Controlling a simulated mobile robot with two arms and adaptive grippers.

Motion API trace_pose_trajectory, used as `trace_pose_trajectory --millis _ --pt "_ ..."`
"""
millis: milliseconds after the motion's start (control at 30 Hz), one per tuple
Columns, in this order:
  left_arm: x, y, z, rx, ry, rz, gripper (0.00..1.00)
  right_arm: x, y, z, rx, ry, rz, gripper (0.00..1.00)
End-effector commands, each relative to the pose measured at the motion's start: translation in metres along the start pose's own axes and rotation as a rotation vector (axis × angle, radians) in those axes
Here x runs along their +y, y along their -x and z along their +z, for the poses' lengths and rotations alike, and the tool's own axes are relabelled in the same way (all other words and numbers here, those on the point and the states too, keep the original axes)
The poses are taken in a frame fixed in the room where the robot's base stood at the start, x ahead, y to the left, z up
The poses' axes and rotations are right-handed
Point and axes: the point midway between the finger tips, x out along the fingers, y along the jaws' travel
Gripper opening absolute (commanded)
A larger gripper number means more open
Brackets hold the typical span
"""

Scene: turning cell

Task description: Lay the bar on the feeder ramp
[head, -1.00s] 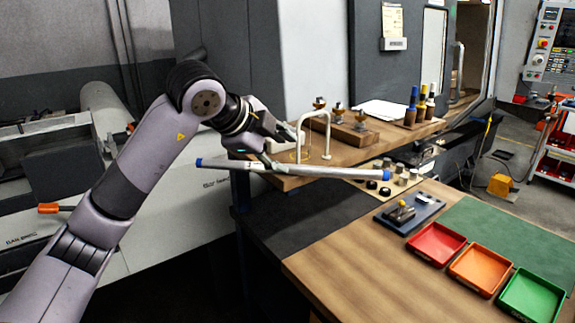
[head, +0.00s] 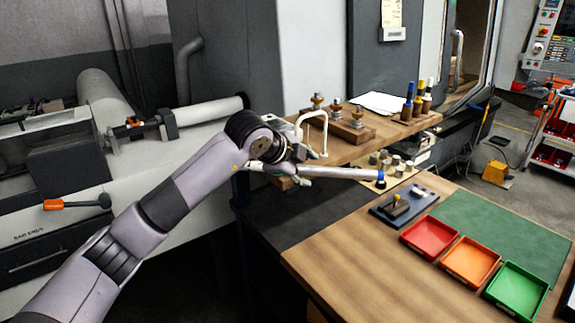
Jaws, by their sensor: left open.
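The bar (head: 340,173) is a long, pale grey rod with a blue right end. It lies nearly level in the picture, over the near edge of the wooden shelf. Its left part is hidden by my left gripper and arm. My left gripper (head: 292,172) is open, with its fingers beside the bar; I cannot tell whether they touch it. I cannot tell for sure which part is the feeder ramp; a pale sloping machine housing (head: 150,185) with a grey cylinder (head: 207,110) stands at the left. My right gripper is not in view.
The wooden shelf (head: 350,150) carries a white hooked rod (head: 313,118), a block with fittings (head: 340,125) and blue- and yellow-topped tools (head: 412,103). Red (head: 429,238), orange (head: 469,262) and green (head: 516,292) trays stand on the bench.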

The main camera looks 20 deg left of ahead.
Motion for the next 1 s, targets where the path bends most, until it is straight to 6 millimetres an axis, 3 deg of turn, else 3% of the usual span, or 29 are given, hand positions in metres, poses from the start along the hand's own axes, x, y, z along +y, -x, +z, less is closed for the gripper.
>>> trace_pose_trajectory --millis 133,767,1000 --pt "0.0004 -0.0001 0.0001 0.000 0.000 0.000 0.43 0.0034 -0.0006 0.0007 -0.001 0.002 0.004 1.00" --pt "0.0001 0.0005 0.0001 0.000 0.000 0.000 0.01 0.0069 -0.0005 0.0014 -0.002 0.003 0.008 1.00" --pt "0.0002 0.0005 0.0002 0.000 0.000 0.000 0.00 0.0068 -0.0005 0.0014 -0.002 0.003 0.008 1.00"
